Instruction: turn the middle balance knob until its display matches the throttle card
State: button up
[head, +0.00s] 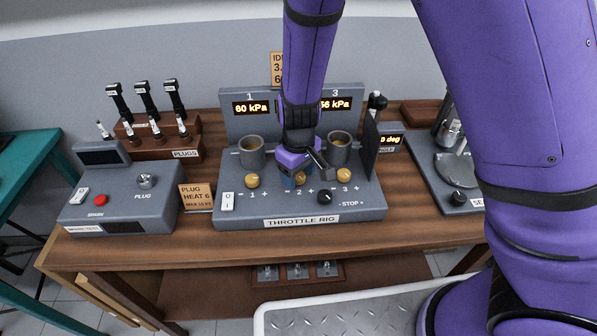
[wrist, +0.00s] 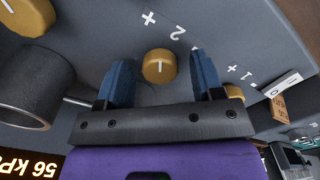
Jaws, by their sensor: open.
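The middle balance knob (head: 301,181), brass-coloured and marked 2, is partly hidden by my gripper in the head view. In the wrist view this knob (wrist: 159,67) shows a white pointer line and lies in the gap between the two blue fingers. My gripper (wrist: 161,60) is open; I cannot tell whether its fingertips reach down around the knob. In the head view, my gripper (head: 293,182) is low over the throttle rig (head: 240,208). The throttle card (head: 275,60) stands behind the rig, its text partly covered by my arm. The middle display is hidden behind my arm.
Knob 1 (head: 252,181) and knob 3 (head: 344,175) flank the middle one. Display 1 (head: 252,107) reads 60 kPa; display 3 (head: 337,104) ends in 56 kPa. Two throttle cups (head: 252,155) stand close behind the knobs. A black stop knob (head: 324,197) sits in front.

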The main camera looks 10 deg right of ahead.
jog(key=c, duration=0.9)
jog(key=m, duration=0.8)
jog(key=shift+m, duration=0.5)
jog(key=o, duration=0.9)
